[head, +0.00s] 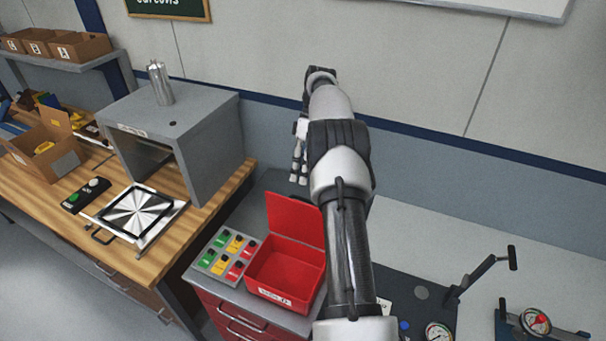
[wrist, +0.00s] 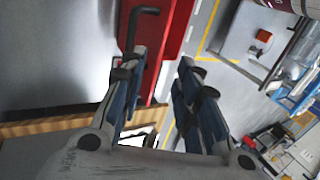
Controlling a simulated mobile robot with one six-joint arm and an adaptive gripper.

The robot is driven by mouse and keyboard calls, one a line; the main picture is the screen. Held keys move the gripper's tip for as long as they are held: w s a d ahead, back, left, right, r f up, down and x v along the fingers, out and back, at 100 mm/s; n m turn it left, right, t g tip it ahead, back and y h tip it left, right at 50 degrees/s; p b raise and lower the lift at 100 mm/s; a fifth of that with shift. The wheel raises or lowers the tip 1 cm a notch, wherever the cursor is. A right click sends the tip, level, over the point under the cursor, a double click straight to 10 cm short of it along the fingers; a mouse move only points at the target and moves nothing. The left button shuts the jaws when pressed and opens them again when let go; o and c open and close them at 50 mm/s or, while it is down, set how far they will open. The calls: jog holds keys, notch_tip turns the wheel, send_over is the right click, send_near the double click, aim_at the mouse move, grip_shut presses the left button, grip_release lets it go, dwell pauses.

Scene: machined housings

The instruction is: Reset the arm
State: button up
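My arm (head: 340,160) reaches up from the bottom of the head view, toward the back wall. It bends over at the top. My gripper (head: 298,165) hangs with its fingers down, in front of the lower wall, behind the red box and to the right of the grey cabinet. In the wrist view my gripper (wrist: 162,65) shows two blue-grey fingers with a clear gap between the tips. Nothing is held between them. Part of the gripper is hidden behind the arm in the head view.
An open red box (head: 286,268) and a button panel (head: 227,254) sit on a drawer unit close left of my arm. A grey cabinet (head: 215,135) with a metal cylinder (head: 159,84) on top stands on the wooden bench (head: 90,235).

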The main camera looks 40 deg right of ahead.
dwell(0.3)
jog(key=s+a+r+m+t+h+b, duration=0.15)
jog(key=a+r+b, duration=0.35)
jog(key=a, duration=0.6)
jog(key=s+a+r+m+t+h+b, duration=0.1)
jog(key=s+a+r+h+b, duration=0.15)
jog(key=a+r, duration=0.55)
jog(key=s+a+f+m+t+b, duration=0.1)
jog(key=s+a+f+t+b, duration=0.1)
jog(key=s+a+f, duration=0.4)
jog(key=s+a+f+m+t+b, duration=0.1)
jog(key=s+a+f+b, duration=0.4)
jog(key=s, duration=0.9)
jog(key=a+f+t, duration=0.1)
jog(key=a+f, duration=0.1)
jog(key=a, duration=0.2)
jog(key=shift+f+h, duration=0.3)
jog(key=shift+h, duration=0.1)
